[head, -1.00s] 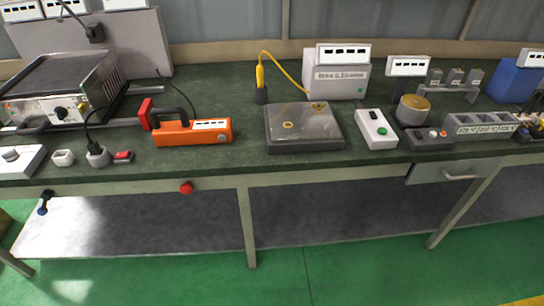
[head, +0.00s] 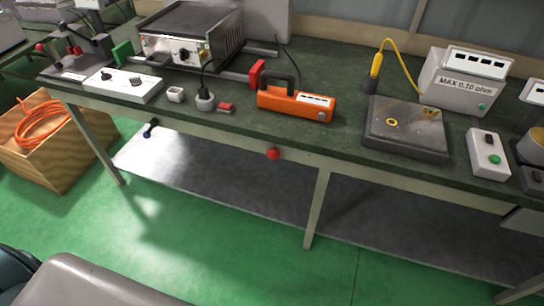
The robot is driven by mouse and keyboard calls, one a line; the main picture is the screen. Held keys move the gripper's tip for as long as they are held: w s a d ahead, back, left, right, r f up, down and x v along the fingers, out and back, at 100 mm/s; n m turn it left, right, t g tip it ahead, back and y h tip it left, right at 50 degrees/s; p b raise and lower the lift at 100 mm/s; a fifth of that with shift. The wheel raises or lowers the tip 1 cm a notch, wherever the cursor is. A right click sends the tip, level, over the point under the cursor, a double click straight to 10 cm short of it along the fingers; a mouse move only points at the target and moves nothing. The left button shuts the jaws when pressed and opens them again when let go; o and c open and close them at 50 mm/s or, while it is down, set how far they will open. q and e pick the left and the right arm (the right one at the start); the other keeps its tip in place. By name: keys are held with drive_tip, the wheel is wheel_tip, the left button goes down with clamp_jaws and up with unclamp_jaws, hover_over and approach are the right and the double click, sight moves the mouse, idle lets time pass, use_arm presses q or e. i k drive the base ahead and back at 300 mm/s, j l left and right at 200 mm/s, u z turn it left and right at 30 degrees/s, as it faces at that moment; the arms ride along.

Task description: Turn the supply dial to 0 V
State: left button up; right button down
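A white control box (head: 122,85) with dark and grey knobs on its top sits at the left front of the green bench. A grey metal appliance (head: 190,45) with a flat dark top stands behind it and has a black round dial (head: 183,55) on its front. I cannot read a voltage marking on either, so I cannot tell which dial is the supply dial or where it points. Neither of my grippers is in view.
An orange handheld tester (head: 296,103), a grey plate (head: 406,128) and a green-button box (head: 488,154) stand along the bench (head: 345,75). A wooden crate (head: 50,155) with orange cable is at left.

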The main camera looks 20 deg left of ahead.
sight(105, 76)
drive_tip(key=u, duration=1.65)
drive_tip(key=i+j+z, duration=0.1)
drive_tip(key=i+z, duration=0.2)
drive_tip(key=i+j+z, duration=0.1)
drive_tip(key=z, duration=0.25)
drive_tip(key=i, duration=0.1)
